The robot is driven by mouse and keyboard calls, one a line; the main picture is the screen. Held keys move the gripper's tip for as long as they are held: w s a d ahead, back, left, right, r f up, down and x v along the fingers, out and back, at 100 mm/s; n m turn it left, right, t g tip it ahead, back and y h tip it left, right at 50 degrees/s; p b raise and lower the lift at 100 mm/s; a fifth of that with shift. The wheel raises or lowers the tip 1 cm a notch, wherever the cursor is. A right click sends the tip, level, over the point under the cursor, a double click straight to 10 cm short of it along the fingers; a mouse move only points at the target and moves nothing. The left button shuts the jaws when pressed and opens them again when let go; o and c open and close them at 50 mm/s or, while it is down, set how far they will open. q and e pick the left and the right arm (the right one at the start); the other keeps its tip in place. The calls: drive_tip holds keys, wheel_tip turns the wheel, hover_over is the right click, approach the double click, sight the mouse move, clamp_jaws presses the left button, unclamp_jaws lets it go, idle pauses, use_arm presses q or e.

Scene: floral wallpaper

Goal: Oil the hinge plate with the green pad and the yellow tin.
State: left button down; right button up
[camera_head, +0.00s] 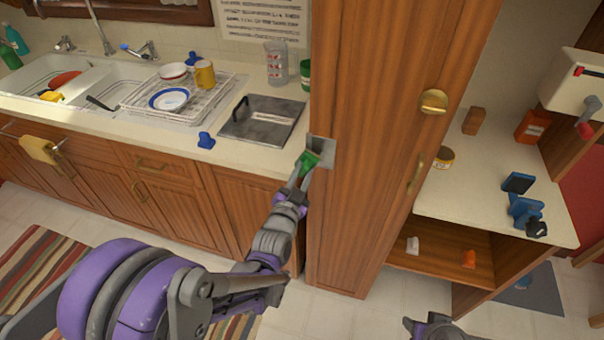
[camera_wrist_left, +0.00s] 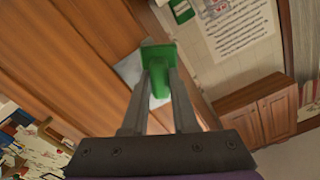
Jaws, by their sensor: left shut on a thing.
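My left gripper (camera_head: 304,166) is shut on the green pad (camera_head: 310,159), up against the edge of the tall wooden cabinet door. The pad lies over part of the grey metal hinge plate (camera_head: 323,150). In the left wrist view the pad (camera_wrist_left: 157,55) sits between both fingertips, with the pale plate (camera_wrist_left: 128,72) showing behind it; whether they touch is hard to tell. A small round tin with a yellowish band (camera_head: 443,157) stands on the right-hand counter, apart from both grippers. My right gripper (camera_head: 430,325) is partly in view at the bottom edge; its fingers are unclear.
The tall cabinet (camera_head: 375,120) has a brass knob and handle. The left counter holds a dish rack (camera_head: 190,105), a metal tray (camera_head: 285,125) and a blue item (camera_head: 206,140). Blue and black items (camera_head: 525,210) stand at the right counter's front; an open shelf (camera_head: 440,255) lies below.

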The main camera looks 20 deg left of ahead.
use_arm(q)
drive_tip(key=shift+w, duration=0.7)
drive_tip(key=shift+d, duration=0.1)
